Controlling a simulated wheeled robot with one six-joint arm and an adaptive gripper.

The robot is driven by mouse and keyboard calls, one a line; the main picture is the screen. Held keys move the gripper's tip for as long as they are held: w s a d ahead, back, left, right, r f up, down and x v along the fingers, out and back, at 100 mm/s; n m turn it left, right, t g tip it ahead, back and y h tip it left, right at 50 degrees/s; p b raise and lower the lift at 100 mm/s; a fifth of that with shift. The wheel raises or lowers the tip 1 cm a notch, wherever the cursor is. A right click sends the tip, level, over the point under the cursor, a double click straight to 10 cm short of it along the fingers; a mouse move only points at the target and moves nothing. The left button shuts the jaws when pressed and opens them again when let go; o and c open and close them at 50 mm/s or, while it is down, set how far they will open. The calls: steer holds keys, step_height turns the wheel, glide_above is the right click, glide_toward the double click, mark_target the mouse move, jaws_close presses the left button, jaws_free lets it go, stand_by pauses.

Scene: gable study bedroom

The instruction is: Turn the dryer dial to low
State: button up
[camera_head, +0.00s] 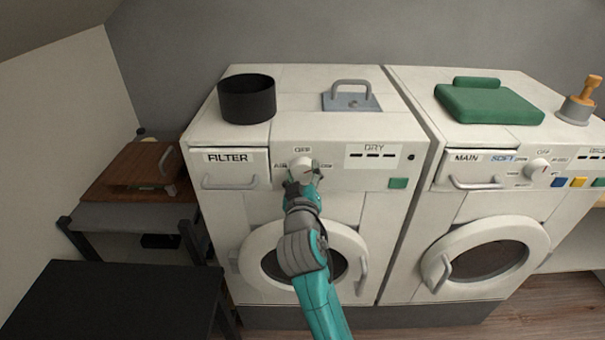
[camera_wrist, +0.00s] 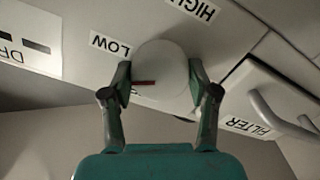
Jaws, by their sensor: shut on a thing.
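The dryer (camera_head: 340,215) is the left of two white machines. Its round white dial (camera_head: 302,165) sits on the front panel under the OFF label, between the filter drawer and the DRY label. My gripper (camera_head: 303,182) is shut on the dial from the front, one finger on each side, also seen in the wrist view (camera_wrist: 160,70). The wrist view is upside down. There the dial (camera_wrist: 165,62) has a red mark (camera_wrist: 145,83) pointing left, slightly below the LOW label (camera_wrist: 111,45). The fingers hide part of the dial's sides.
The filter drawer (camera_head: 234,169) has a protruding handle beside the dial. A black pot (camera_head: 247,100) and a grey handled plate (camera_head: 351,100) are on the dryer top. The second machine (camera_head: 475,205) stands at right. A dark table (camera_head: 115,300) is at lower left.

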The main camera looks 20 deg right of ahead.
steer(key=m, duration=0.5)
steer(key=shift+m, duration=0.3)
stand_by(0.4)
steer(key=o, duration=1.2)
steer(key=shift+c, duration=0.2)
steer(key=shift+s, duration=0.1)
steer(key=v, duration=1.2)
